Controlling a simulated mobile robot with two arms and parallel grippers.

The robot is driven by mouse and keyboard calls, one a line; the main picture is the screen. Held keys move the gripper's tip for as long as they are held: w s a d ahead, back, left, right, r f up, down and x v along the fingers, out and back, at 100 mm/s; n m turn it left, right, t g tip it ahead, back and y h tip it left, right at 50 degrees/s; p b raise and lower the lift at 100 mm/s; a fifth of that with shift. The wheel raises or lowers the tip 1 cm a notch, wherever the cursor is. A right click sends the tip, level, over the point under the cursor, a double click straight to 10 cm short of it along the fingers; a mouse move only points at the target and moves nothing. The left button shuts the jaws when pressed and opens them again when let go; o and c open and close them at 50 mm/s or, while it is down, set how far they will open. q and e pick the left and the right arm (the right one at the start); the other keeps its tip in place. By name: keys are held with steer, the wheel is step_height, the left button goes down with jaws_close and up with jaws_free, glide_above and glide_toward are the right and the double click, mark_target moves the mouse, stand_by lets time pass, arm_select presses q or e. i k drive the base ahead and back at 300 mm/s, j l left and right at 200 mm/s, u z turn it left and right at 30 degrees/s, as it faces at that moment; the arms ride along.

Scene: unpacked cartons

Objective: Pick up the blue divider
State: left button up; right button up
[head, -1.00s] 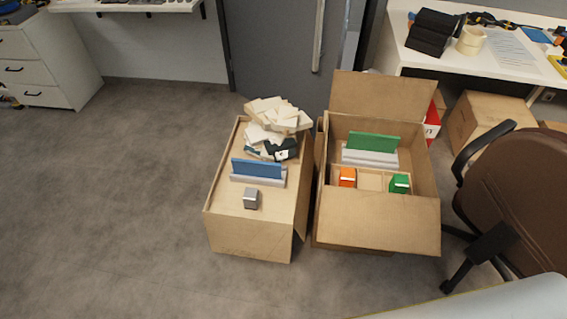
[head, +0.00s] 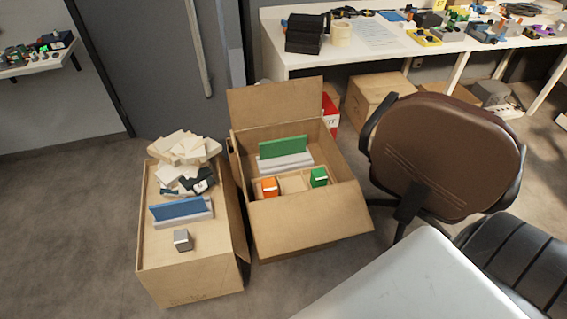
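The blue divider (head: 181,208) stands upright in a light grey slotted base (head: 184,220) on top of the left, closed carton (head: 160,262). A small grey block (head: 182,240) sits in front of it on the same carton. The open carton (head: 310,222) to the right holds a green divider (head: 283,147) in a similar grey base, with an orange block (head: 270,187) and a green block (head: 319,177) in front. Neither of my grippers is in view.
A pile of cream pieces (head: 184,148) and a dark item (head: 199,182) lie behind the blue divider. A brown office chair (head: 445,140) stands right of the cartons. A white worktable (head: 380,50) runs along the back. The floor left of the cartons is clear.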

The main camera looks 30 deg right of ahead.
mark_target(195, 204)
steer(key=j+z, duration=0.1)
steer(key=z, duration=0.45)
steer(key=i+j+z, duration=0.2)
steer(key=j+z, duration=0.25)
steer(key=j, duration=0.45)
steer(key=j+z, duration=0.45)
steer(key=j, duration=0.45)
